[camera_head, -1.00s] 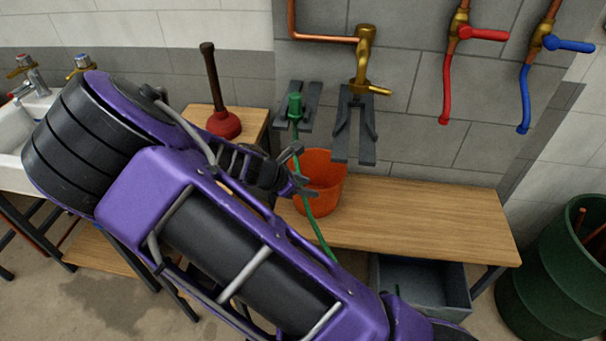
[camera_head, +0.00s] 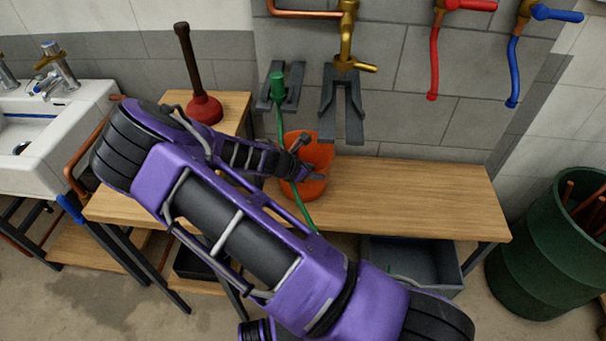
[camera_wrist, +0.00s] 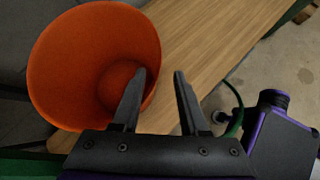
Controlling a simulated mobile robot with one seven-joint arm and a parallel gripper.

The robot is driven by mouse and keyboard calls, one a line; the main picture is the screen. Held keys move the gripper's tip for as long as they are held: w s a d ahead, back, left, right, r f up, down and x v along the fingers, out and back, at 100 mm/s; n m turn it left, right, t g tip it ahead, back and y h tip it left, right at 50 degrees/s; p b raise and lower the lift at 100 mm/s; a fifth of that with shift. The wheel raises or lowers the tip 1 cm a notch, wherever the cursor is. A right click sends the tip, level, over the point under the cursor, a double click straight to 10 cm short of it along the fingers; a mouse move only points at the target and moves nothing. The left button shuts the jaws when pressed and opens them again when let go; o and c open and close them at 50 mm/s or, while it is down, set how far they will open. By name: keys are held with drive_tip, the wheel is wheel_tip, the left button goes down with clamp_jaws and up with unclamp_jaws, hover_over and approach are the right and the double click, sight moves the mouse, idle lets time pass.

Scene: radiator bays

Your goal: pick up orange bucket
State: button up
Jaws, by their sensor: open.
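The orange bucket (camera_head: 318,160) stands on the wooden bench against the grey block wall, below the brass tap. My arm hides its left part in the head view. In the wrist view the bucket (camera_wrist: 75,62) shows its open mouth and empty inside. My gripper (camera_wrist: 164,72) is open in the wrist view. The left finger overlaps the bucket's right rim in the picture, and the right finger is outside it over the bench. I cannot tell whether either finger touches the rim. In the head view my gripper (camera_head: 312,160) is at the bucket.
A brass tap (camera_head: 347,40) and a grey forked bracket (camera_head: 342,105) are above the bucket. A green hose (camera_head: 281,115) hangs beside it. A red plunger (camera_head: 204,108) stands to the left. The wooden bench (camera_head: 420,200) is clear to the right; a green barrel (camera_head: 550,250) stands beyond.

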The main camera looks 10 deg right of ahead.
sight(321, 172)
drive_tip(key=x, duration=0.3)
drive_tip(key=b+x, duration=0.1)
drive_tip(key=x, duration=0.1)
drive_tip(key=shift+w+a+f, duration=0.1)
drive_tip(key=shift+w, duration=0.2)
clamp_jaws()
idle(1.1)
